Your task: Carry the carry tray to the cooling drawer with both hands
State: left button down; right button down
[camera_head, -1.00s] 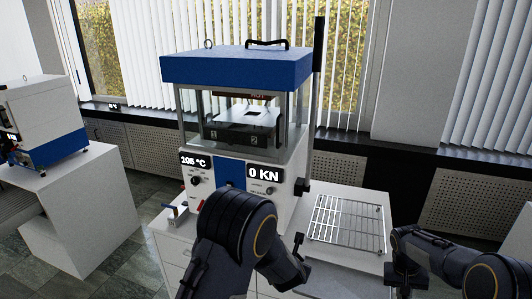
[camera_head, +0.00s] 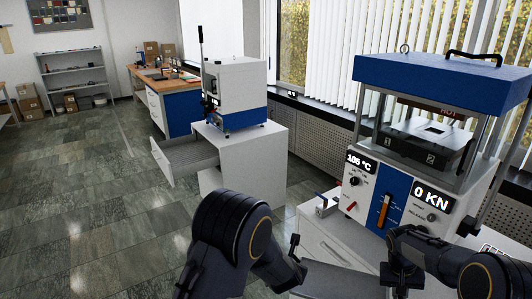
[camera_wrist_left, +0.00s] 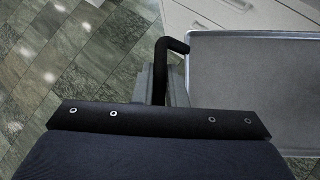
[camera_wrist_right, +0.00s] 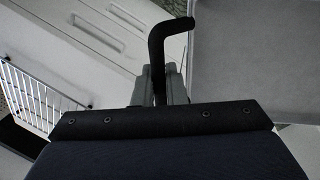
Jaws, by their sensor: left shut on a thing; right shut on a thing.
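The carry tray (camera_head: 338,281) is a flat grey metal tray with a black handle at each end, held low in front of me. Its bare surface fills the right of the left wrist view (camera_wrist_left: 250,95) and shows in the right wrist view (camera_wrist_right: 255,60). My left gripper (camera_wrist_left: 160,88) is shut on the left black handle (camera_wrist_left: 172,47). My right gripper (camera_wrist_right: 160,85) is shut on the right black handle (camera_wrist_right: 168,35). The visible part of the tray is empty. The likely cooling drawer (camera_head: 183,153) stands pulled open from a white cabinet at the left.
A white and blue machine (camera_head: 238,92) stands on the white cabinet (camera_head: 245,160). The large blue-topped press (camera_head: 430,75) stands close at right, on a white bench (camera_head: 330,225). A wire rack (camera_wrist_right: 32,100) lies beside it. Tiled floor (camera_head: 100,200) at left is clear.

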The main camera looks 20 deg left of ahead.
aim_at(185, 157)
jog(key=u, duration=1.65)
jog(key=i+l+u, duration=0.3)
jog(key=i, duration=0.25)
jog(key=i+l+u, duration=0.25)
jog(key=i, duration=0.25)
jog(key=i+l, duration=0.15)
jog(key=i, duration=0.6)
jog(key=i+l, duration=0.15)
jog(key=i, duration=0.55)
jog(key=i+l+u, duration=0.1)
jog(key=i+u, duration=0.15)
jog(key=i, duration=1.3)
jog(key=i+z, duration=0.25)
jog(key=i, duration=0.25)
jog(key=i+z, duration=0.3)
jog(key=i, duration=0.2)
jog(key=i+j+z, duration=0.25)
jog(key=i, duration=0.25)
jog(key=i+z, duration=0.3)
jog(key=z, duration=0.2)
jog(key=i+z, duration=0.3)
jog(key=z, duration=0.15)
jog(key=i+j+z, duration=0.15)
jog(key=i+z, duration=0.15)
jog(key=z, duration=1.55)
